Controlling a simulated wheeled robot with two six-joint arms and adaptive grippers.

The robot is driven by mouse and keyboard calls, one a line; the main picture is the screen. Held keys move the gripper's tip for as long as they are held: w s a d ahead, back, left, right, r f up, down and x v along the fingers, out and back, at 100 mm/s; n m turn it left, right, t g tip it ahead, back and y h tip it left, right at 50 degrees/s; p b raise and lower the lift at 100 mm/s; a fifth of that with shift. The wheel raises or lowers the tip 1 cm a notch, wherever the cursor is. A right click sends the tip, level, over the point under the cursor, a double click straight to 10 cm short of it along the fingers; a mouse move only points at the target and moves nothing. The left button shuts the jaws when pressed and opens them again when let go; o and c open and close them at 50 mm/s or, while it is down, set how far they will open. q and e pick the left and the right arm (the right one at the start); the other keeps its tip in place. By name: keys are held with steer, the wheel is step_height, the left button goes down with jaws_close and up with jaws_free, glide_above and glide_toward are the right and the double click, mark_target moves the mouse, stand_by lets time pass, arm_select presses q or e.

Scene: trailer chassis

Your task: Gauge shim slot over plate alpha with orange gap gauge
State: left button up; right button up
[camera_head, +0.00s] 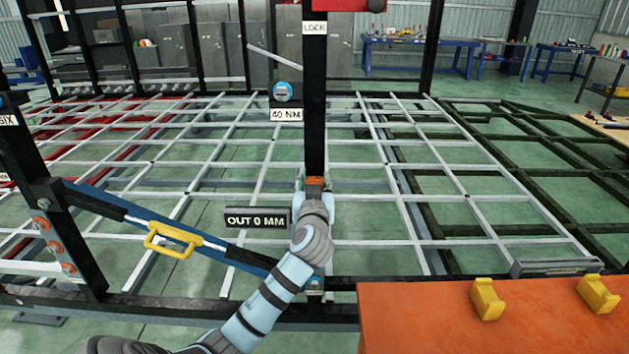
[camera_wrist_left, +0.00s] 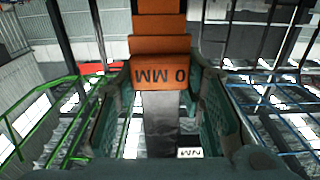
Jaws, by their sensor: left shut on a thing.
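My left gripper (camera_head: 314,190) is shut on the orange gap gauge (camera_head: 315,181), in front of the dark upright post (camera_head: 314,100). In the left wrist view the gauge (camera_wrist_left: 161,75) is a stepped orange block marked "0 MM", upside down. It sits between the two finger pads of the gripper (camera_wrist_left: 163,88). A grey strip and a small white "MM" label (camera_wrist_left: 190,153) show below it. A black sign (camera_head: 256,219) reading "OUT 0 MM" is just left of the gripper. I cannot make out the shim slot or plate alpha. My right gripper is not in view.
An orange surface (camera_head: 430,325) with two yellow blocks (camera_head: 487,299) (camera_head: 598,294) is at front right. A "40 NM" sign (camera_head: 286,115) is beside the post. A grey grid frame (camera_head: 390,190) spreads behind.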

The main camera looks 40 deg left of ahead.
mark_target(315, 152)
arm_select(q)
steer(key=shift+f+b, duration=1.15)
steer(key=shift+f, duration=0.2)
steer(key=shift+r, duration=0.15)
stand_by(0.9)
step_height(315, 152, up, 8)
steer(key=p, duration=0.7)
stand_by(0.4)
